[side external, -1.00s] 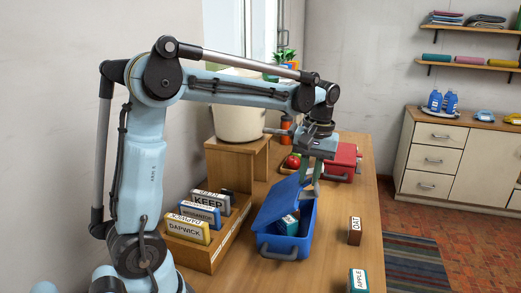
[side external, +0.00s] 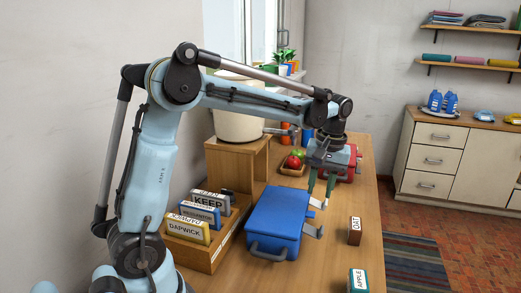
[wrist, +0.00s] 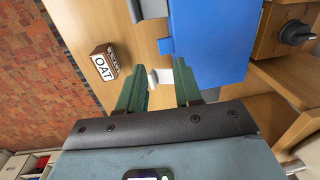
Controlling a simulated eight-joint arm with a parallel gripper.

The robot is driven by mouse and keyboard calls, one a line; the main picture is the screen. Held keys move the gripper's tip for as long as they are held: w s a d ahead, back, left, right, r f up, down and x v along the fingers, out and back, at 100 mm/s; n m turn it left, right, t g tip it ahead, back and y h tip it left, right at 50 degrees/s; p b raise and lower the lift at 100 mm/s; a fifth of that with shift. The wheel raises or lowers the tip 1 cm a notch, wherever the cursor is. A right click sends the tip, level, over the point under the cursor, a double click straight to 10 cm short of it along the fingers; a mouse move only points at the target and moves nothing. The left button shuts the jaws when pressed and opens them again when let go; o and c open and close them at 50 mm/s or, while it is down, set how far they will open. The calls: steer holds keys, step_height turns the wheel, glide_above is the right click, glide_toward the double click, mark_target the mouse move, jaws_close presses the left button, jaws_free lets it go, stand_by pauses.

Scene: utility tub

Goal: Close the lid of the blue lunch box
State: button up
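The blue lunch box (side external: 277,215) stands on the wooden table with its lid lying down over the body; I cannot tell whether it is fully seated.
A block marked OAT (side external: 355,231) and an APPLE block (side external: 358,280) stand to the right. A wooden rack (side external: 207,250) of labelled cards is left of the box. A red box (side external: 348,162) and a fruit tray (side external: 293,170) are behind. The table right of the box is mostly clear.

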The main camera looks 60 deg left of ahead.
step_height(320, 180, up, 11)
steer(key=shift+w+d, duration=0.4)
steer(key=shift+r, duration=0.1)
steer(key=s+d+f+m+t, duration=0.3)
steer(key=s+f+m+t, duration=0.1)
steer(key=s+f, duration=0.1)
steer(key=s+d+f+m+t, duration=0.3)
steer(key=s+f+m+t, duration=0.1)
steer(key=s, duration=0.4)
step_height(320, 180, down, 2)
steer(key=shift+d+m+h, duration=0.25)
steer(key=shift+m+h, duration=0.05)
steer(key=shift+m, duration=0.4)
